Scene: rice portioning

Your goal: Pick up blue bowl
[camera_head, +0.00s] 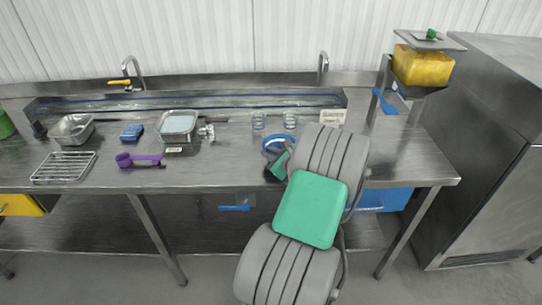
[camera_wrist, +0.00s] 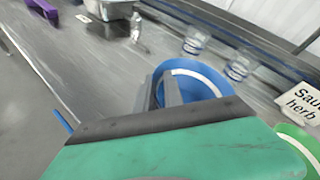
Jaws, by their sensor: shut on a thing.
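The blue bowl (camera_wrist: 207,75) has a white ring inside its rim and shows in the wrist view just past my gripper (camera_wrist: 166,90). My gripper's grey fingers are shut on the bowl's near left rim. In the head view the blue bowl (camera_head: 272,141) shows at the counter's middle right, partly covered by my arm. My gripper (camera_head: 279,160) is at its near side there. I cannot tell whether the bowl touches the counter.
A sign (camera_head: 331,117) and two glasses (camera_head: 259,121) stand behind the bowl. A green bowl (camera_wrist: 298,142) is to its right in the wrist view. A purple scoop (camera_head: 140,160), a blue sponge (camera_head: 132,132) and metal trays (camera_head: 177,126) lie left. A dispenser (camera_head: 422,67) stands right.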

